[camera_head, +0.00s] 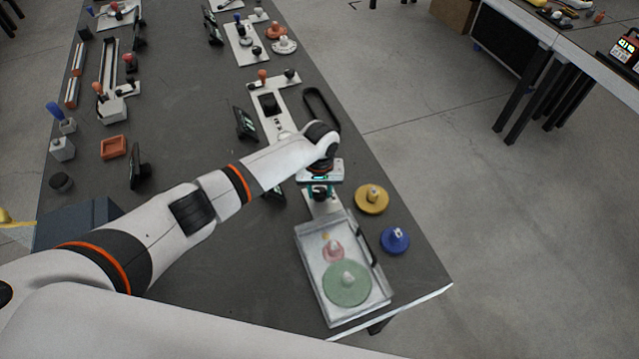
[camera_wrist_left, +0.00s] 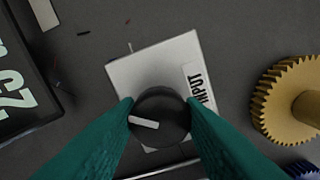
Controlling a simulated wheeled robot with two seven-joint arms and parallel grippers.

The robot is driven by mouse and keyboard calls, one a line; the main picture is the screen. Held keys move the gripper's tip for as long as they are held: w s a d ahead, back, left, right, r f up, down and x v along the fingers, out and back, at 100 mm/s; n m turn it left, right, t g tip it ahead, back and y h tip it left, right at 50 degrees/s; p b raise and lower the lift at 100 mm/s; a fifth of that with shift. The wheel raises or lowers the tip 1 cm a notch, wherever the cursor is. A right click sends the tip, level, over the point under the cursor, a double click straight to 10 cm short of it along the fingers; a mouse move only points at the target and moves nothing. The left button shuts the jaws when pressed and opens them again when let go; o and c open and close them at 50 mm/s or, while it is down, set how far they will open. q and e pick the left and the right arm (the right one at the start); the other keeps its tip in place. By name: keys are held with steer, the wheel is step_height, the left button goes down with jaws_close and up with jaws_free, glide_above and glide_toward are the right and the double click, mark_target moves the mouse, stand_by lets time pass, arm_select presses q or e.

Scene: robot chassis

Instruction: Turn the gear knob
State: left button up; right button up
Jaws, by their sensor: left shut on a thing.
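The gear knob is a round black knob (camera_wrist_left: 160,117) with a white pointer bar, on a white plate (camera_wrist_left: 158,65) lettered "INPUT" in the left wrist view. The bar points left and slightly up in that view. My left gripper (camera_wrist_left: 160,118) has its two teal fingers closed on opposite sides of the knob. In the head view my left gripper (camera_head: 320,190) is over the white plate (camera_head: 322,207), above the tray, and hides most of the knob. My right gripper is not in view.
A clear tray (camera_head: 309,272) with a green gear (camera_head: 347,284) and a pink gear (camera_head: 333,250) adjoins the plate. A yellow gear (camera_head: 372,199) and a blue gear (camera_head: 394,240) lie to the right, near the table edge. A dark display (camera_wrist_left: 22,85) stands left.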

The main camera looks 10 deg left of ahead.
mark_target(320, 191)
arm_select(q)
steer(key=m+p, duration=0.1)
steer(key=m, duration=0.4)
steer(key=shift+m, duration=0.3)
steer(key=m+p, duration=0.1)
steer(key=m, duration=0.4)
steer(key=shift+d, duration=0.1)
steer(key=shift+m, duration=0.3)
steer(key=o, duration=1)
step_height(320, 191, up, 12)
